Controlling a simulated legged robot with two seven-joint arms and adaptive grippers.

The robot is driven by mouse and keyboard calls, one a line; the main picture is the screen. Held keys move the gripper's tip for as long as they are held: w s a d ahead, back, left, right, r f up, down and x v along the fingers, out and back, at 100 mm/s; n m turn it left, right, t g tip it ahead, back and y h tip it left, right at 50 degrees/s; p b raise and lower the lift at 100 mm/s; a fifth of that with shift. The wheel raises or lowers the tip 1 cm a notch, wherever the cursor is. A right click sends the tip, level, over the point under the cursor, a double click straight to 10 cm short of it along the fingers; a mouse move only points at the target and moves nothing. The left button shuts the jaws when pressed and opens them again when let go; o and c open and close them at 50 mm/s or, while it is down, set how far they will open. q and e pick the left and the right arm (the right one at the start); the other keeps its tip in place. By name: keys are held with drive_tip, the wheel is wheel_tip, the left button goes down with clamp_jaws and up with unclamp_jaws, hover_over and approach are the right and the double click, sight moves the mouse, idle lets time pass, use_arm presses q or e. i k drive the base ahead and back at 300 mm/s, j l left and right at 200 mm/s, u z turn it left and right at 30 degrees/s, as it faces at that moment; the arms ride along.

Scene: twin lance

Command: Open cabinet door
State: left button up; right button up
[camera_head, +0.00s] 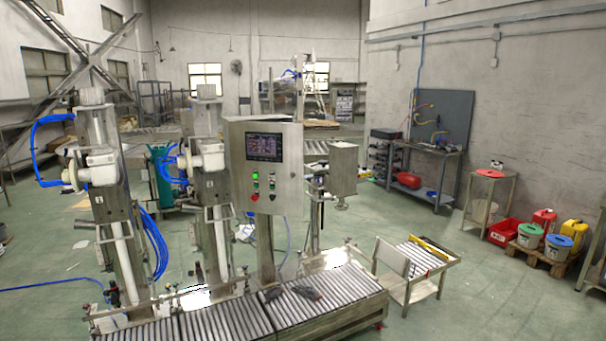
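The grey metal control cabinet (288,190) stands on a post behind the roller conveyor, near the middle of the head view. Its front door (241,172) carries a dark screen (264,147), a green light, a green button and a red button. The door looks shut or nearly so; I cannot make out a gap. No handle is clear at this size. Neither of my grippers is in view, and nothing touches the cabinet.
The roller conveyor (230,318) lies in front of the cabinet, with small dark objects (305,292) on it. Two lance columns (213,190) with blue hoses stand left. A small roller table (421,258) stands right. Green floor (480,290) is clear at right front.

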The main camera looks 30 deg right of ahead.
sight(288, 192)
drive_tip(key=i+l, duration=0.4)
drive_tip(key=i+l+u, duration=0.1)
drive_tip(key=i+l, duration=0.25)
drive_tip(key=l, duration=0.25)
